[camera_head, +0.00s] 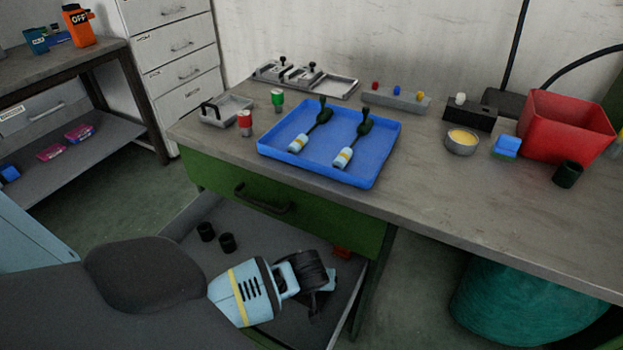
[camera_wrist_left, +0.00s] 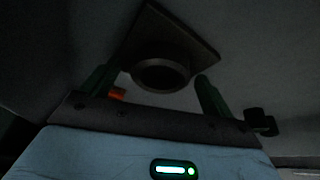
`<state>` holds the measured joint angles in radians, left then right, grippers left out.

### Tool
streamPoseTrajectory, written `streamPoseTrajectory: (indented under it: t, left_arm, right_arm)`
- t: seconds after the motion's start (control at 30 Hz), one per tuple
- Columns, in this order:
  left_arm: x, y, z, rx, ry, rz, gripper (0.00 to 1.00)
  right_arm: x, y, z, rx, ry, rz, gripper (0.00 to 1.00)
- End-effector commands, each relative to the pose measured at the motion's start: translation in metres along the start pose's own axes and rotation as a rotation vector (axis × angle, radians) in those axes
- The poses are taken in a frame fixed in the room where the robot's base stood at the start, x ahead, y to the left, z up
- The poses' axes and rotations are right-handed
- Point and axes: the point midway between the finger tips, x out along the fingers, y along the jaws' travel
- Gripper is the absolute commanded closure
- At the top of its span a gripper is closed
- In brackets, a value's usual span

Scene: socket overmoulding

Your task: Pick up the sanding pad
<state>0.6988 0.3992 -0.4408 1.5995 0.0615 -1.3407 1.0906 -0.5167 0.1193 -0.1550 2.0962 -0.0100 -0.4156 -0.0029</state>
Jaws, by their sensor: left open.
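My left gripper (camera_head: 314,284) reaches down into the open drawer under the bench. In the left wrist view, its two dark green fingers (camera_wrist_left: 155,78) stand apart, with nothing visibly clamped. A dark square plate with a round raised ring (camera_wrist_left: 160,73) shows between and beyond the fingertips; contact cannot be told. A small red-orange piece (camera_head: 342,252) lies in the drawer beyond the gripper and shows beside one finger in the wrist view (camera_wrist_left: 117,94). A blue block with a pale layer (camera_head: 507,146) sits on the bench. I cannot tell which is the sanding pad.
Two black cups (camera_head: 217,237) stand in the drawer (camera_head: 180,222). The bench (camera_head: 440,195) overhangs the drawer's back. On it are a blue tray (camera_head: 375,180) with two tools, a red bin (camera_head: 562,125) and a round tin (camera_head: 461,142). A teal bin (camera_head: 520,300) stands below right.

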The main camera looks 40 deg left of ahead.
Motion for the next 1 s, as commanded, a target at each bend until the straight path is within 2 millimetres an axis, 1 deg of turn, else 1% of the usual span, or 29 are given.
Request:
streamPoseTrajectory:
  t: [0.07, 0.7, 0.73, 0.77, 1.0]
  left_arm:
    - [-0.0003, -0.0001, -0.0001, 0.0, 0.0, 0.0, 0.14]
    - [-0.0003, -0.0003, 0.0005, 0.0, -0.001, -0.001, 0.98]
    - [-0.0003, -0.0003, 0.0005, 0.0, -0.001, -0.001, 1.0]
    - [-0.0016, 0.0009, -0.002, -0.001, 0.004, 0.003, 1.0]
    - [-0.0035, 0.001, -0.0027, -0.001, 0.004, 0.003, 1.0]
  right_arm:
    - [-0.0002, 0.0008, 0.0002, -0.004, -0.001, 0.0, 0.64]
    - [0.0004, 0.0017, 0.0049, -0.008, -0.01, 0.0, 0.64]
    - [0.0004, 0.0017, 0.0049, -0.008, -0.01, 0.0, 0.64]
    - [0.0005, 0.0016, 0.0048, -0.007, -0.01, 0.0, 0.64]
    - [0.0, 0.0009, 0.0038, -0.004, -0.008, 0.0, 0.64]
